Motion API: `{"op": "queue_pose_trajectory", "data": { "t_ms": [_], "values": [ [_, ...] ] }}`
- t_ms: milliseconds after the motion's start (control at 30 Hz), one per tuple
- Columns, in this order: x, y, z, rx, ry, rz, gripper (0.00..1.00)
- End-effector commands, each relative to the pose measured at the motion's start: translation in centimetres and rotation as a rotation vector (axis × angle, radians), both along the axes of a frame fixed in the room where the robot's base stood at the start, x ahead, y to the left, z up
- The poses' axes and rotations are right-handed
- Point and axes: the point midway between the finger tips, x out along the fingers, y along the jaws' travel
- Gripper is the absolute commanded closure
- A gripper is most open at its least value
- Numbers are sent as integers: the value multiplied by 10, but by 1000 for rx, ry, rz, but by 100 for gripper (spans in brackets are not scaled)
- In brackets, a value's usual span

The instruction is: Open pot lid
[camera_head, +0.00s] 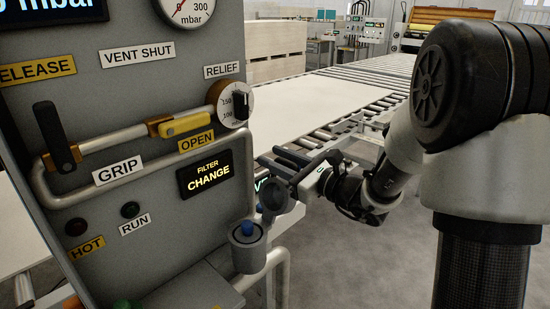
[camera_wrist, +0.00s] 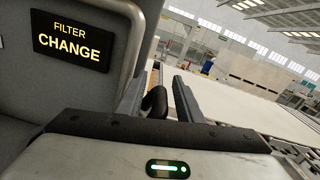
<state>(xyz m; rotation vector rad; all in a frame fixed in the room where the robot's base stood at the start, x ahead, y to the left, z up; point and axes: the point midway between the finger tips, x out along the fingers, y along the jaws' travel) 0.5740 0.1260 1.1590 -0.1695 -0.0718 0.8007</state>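The pot (camera_head: 248,256) is a grey cylinder on the lower right side of the grey panel cabinet. Its top is uncovered and a blue piece (camera_head: 249,229) shows inside. A round dark-grey lid (camera_head: 275,198) stands tilted up at the pot's right rear. My gripper (camera_head: 270,157) is just above the lid, its fingers pointing left toward the cabinet. In the wrist view, a black curved handle-like piece (camera_wrist: 155,102) lies between the two spread fingers, nearer the left one. A gap shows on its right. Whether it touches a finger is unclear.
The cabinet carries a lit "FILTER CHANGE" sign (camera_head: 206,174), a yellow-handled lever (camera_head: 187,125) and a relief dial (camera_head: 232,103) close to my gripper. A pipe (camera_head: 278,262) runs beside the pot. A roller conveyor with a pale board (camera_head: 310,103) lies behind. Floor at lower right is clear.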

Motion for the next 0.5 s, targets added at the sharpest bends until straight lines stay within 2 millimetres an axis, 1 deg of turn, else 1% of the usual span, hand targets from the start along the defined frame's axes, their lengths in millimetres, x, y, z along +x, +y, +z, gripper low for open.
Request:
{"op": "queue_pose_trajectory", "data": {
  "t_ms": [300,333,467,500],
  "values": [
    [2,3,0,1,1,0,67],
    [2,3,0,1,1,0,69],
    [3,2,0,0,0,-1,91],
    [3,2,0,0,0,-2,98]
  ]
}}
